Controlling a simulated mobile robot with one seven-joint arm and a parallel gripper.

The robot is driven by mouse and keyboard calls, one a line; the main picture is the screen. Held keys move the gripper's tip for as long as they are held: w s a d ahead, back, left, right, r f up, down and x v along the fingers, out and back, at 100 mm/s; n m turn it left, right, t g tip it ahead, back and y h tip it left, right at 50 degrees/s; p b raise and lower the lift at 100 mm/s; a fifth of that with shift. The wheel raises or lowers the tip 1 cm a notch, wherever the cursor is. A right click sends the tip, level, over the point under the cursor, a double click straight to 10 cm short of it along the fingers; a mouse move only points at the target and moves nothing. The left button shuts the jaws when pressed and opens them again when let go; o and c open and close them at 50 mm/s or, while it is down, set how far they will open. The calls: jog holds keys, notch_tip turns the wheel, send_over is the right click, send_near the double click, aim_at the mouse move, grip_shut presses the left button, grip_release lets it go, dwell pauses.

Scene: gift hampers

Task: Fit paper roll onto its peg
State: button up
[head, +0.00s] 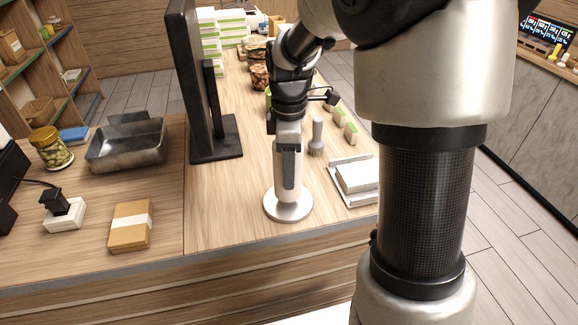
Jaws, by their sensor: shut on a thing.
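A white paper roll (279,188) stands upright over a round silver base (288,213) near the front of the counter. My gripper (289,166) points straight down and is shut on the roll; one dark finger lies along its near side. The roll's lower end looks to be at the base, but I cannot tell if it touches the disc. No peg shows; the roll and my gripper would hide anything inside. My wrist covers the roll's top.
A white tray (352,187) and a grey brush-like object (317,137) are on the right. Wrapped box (131,226) sits front left. Counter left of the base is bare.

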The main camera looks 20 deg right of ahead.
jog(key=shift+f+b, duration=0.6)
jog(key=shift+f, duration=0.9)
dwell(3.6)
jog(key=o, duration=1.3)
jog(key=shift+r+p, duration=2.85)
jog(key=shift+r, duration=0.65)
